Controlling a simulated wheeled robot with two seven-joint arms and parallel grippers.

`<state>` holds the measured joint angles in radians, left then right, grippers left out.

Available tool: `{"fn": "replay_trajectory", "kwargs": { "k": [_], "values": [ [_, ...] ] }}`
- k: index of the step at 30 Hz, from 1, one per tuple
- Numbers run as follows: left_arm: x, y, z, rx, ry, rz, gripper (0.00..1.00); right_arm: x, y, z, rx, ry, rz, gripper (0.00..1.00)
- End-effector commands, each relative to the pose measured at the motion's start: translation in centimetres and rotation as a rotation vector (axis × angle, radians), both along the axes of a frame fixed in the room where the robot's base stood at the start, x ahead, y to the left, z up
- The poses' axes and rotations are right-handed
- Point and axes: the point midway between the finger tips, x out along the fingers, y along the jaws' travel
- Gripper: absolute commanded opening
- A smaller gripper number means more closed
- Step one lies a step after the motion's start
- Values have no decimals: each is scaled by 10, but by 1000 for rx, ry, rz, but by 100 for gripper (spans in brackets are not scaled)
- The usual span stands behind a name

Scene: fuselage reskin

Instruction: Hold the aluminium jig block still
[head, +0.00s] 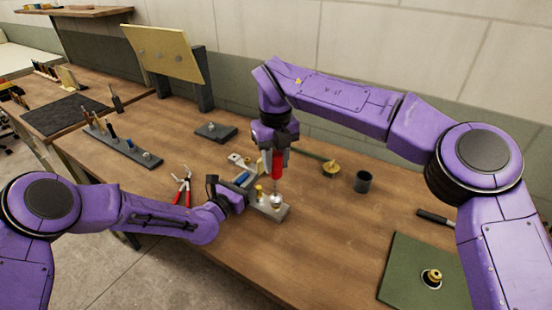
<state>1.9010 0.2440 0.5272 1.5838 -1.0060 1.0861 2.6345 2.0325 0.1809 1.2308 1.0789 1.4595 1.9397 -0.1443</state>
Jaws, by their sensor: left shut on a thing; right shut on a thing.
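The aluminium jig block (273,211) is a grey bar lying on the wooden workbench, with small brass and silvery fittings on top. My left gripper (246,188) is at the block's left end and is shut on it; its fingers and that end partly hide each other. My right gripper (275,145) is above the block, pointing down, and is shut on a red-handled tool (278,165). The tool stands roughly upright with its thin shaft over the block's fittings. I cannot tell whether its tip touches one.
Red-handled pliers (184,186) lie left of the block. A dark cup (363,181) and a brass-topped item (331,168) stand to the right. A green mat (405,270) lies at front right. A tool rack (125,147) and a yellow panel on a stand (165,55) are at back left.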

Motion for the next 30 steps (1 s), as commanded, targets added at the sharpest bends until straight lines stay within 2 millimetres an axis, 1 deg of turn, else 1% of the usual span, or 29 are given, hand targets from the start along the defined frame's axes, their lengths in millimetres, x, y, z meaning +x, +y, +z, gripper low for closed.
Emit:
{"fn": "replay_trajectory", "kwargs": {
  "k": [14,30],
  "values": [
    [0,0,1,-1,-2,1,0,0,0,0,0,0,0,0],
    [0,0,1,-1,-2,1,0,0,0,-13,0,-1,-1,0]
  ]
}}
